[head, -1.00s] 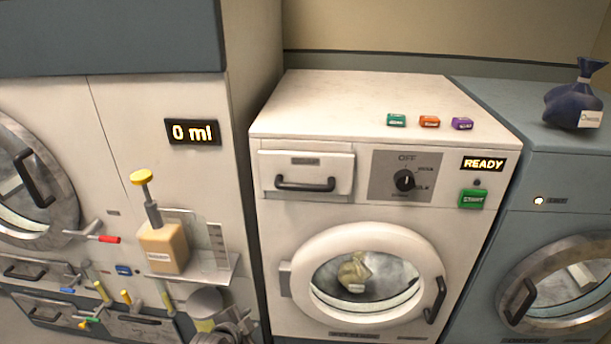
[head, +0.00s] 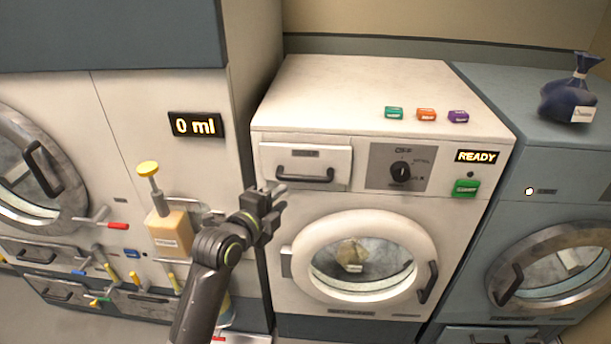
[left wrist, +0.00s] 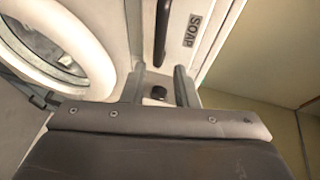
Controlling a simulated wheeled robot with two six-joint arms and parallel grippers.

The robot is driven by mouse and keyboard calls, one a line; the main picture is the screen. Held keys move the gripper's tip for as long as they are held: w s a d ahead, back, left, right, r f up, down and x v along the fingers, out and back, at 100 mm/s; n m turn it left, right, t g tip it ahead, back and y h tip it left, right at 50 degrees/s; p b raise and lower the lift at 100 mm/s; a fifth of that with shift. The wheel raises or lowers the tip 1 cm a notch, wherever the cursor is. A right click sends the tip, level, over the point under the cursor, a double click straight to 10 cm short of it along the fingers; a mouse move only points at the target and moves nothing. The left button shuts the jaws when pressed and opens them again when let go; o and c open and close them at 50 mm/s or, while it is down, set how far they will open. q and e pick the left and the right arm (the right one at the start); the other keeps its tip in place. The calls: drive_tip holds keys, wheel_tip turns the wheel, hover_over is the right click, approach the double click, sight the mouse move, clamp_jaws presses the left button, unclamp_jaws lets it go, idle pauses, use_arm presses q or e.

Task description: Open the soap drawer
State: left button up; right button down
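The soap drawer (head: 335,158) is the white panel at the upper left of the middle washer's front. It looks shut, flush with the front. Its dark bar handle (head: 305,176) runs across it. In the left wrist view the handle (left wrist: 162,32) lies ahead of the fingers, with the SOAP label (left wrist: 194,30) to its right. My left gripper (head: 282,193) is just below and left of the handle in the head view. Its two fingers stand apart in the left wrist view (left wrist: 160,80), empty, short of the handle. My right gripper is not in view.
The round washer door (head: 305,235) is shut below the drawer. A dial (head: 400,171) and green start button (head: 466,188) sit right of it. A tan pump bottle (head: 170,232) stands on a shelf at left, near my left arm. A blue bag (head: 567,101) rests at right.

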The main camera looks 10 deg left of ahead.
sight(303, 180)
use_arm(q)
drive_tip(key=p+x, duration=0.2)
drive_tip(key=x, duration=1)
drive_tip(key=shift+w+p, duration=0.3)
drive_tip(key=shift+w, duration=0.1)
clamp_jaws()
